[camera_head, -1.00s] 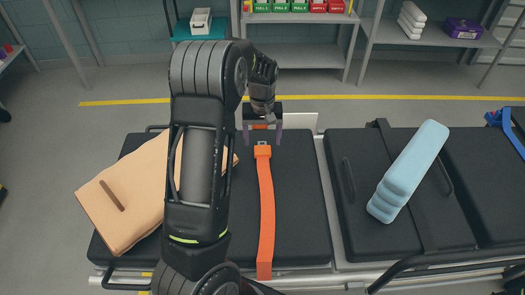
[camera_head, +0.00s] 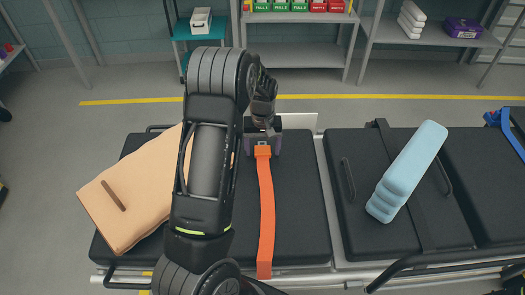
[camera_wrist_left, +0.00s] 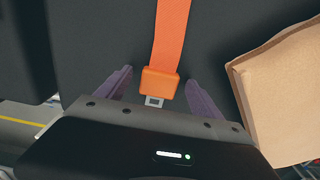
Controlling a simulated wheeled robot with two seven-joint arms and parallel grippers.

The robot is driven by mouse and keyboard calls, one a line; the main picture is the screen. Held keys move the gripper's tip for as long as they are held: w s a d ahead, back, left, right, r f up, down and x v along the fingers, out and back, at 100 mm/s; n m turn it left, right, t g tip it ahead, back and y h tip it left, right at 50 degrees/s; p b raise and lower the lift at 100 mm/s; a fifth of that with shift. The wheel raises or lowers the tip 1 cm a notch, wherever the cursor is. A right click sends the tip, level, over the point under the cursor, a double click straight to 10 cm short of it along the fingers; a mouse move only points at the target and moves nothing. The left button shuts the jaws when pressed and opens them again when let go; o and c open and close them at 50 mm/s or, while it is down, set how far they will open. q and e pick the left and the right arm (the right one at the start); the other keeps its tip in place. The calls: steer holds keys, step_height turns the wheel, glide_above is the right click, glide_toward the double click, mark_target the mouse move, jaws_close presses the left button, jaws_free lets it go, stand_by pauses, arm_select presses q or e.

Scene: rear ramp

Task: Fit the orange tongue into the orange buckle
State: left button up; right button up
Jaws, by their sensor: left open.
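The orange tongue (camera_head: 262,151) is an orange block with a metal plate at the end of an orange strap (camera_head: 266,210) on the black pad. It shows in the left wrist view (camera_wrist_left: 159,84), its metal plate pointing toward my gripper's body. My left gripper (camera_head: 263,148) is open, its two purple-grey fingers (camera_wrist_left: 159,78) on either side of the tongue, with gaps visible on both sides. The orange buckle does not show now; my gripper appears to cover its place at the pad's far edge. My right gripper is not in view.
A tan cushion (camera_head: 125,195) lies left of the strap, partly behind my left arm. A light blue cushion (camera_head: 408,172) lies on the right-hand black pad. Shelves (camera_head: 300,38) stand beyond the yellow floor line. The pad right of the strap is clear.

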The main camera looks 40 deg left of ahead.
mark_target(262, 151)
arm_select(q)
steer(key=shift+c, duration=0.2)
steer(key=c, duration=1.5)
steer(key=shift+o, duration=0.2)
steer(key=shift+r, duration=0.1)
step_height(262, 151, up, 10)
steer(key=shift+b, duration=0.35)
